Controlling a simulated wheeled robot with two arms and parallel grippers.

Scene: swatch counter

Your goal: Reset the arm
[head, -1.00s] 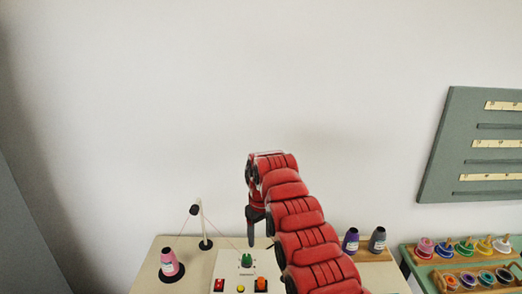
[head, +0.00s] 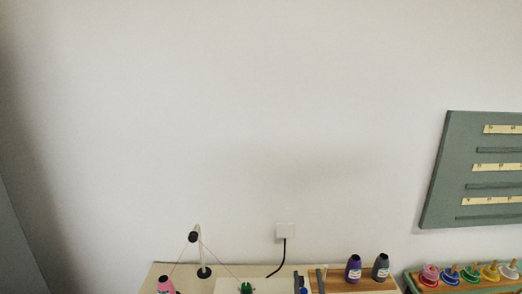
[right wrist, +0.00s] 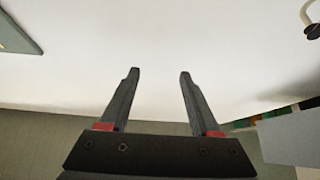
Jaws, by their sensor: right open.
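My right gripper (right wrist: 158,71) shows large in the right wrist view. Its two dark fingers stand apart with nothing between them, in front of a pale, bare surface. In the head view the red arm is out of sight. Only small dark upright parts at the bottom edge, right of the green piece, may belong to this gripper; I cannot be sure. My left gripper is in neither view.
A counter machine top (head: 225,284) runs along the bottom, with a pink cone (head: 166,286), a green piece (head: 246,287), a purple cone (head: 353,268) and a grey cone (head: 380,267). Coloured spools (head: 451,276) stand right. A green board (head: 455,195) hangs on the wall.

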